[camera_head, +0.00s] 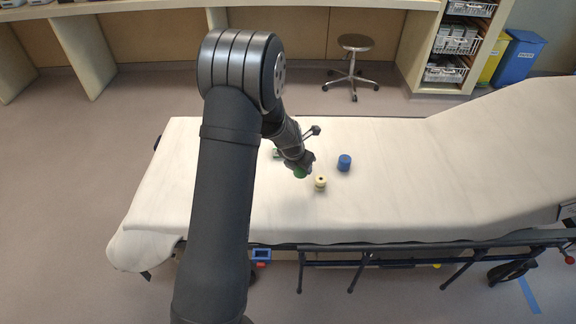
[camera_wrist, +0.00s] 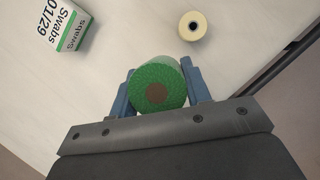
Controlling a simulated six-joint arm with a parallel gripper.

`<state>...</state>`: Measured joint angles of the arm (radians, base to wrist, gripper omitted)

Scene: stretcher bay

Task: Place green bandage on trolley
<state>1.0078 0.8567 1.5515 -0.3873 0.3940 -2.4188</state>
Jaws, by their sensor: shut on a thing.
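The green bandage (camera_wrist: 160,84) is a green roll with a brown core, held between the two blue fingers of my gripper (camera_wrist: 158,92) in the wrist view. In the head view my gripper (camera_head: 304,166) is over the white-sheeted trolley (camera_head: 420,170), and only a small part of the green bandage (camera_head: 300,174) shows under it. I cannot tell whether the roll touches the sheet.
A cream bandage roll (camera_head: 320,183) stands close to my gripper, and a blue roll (camera_head: 344,162) stands to its right. A swabs box (camera_wrist: 66,26) lies at upper left in the wrist view. The trolley's right half is clear. A stool (camera_head: 354,62) stands behind.

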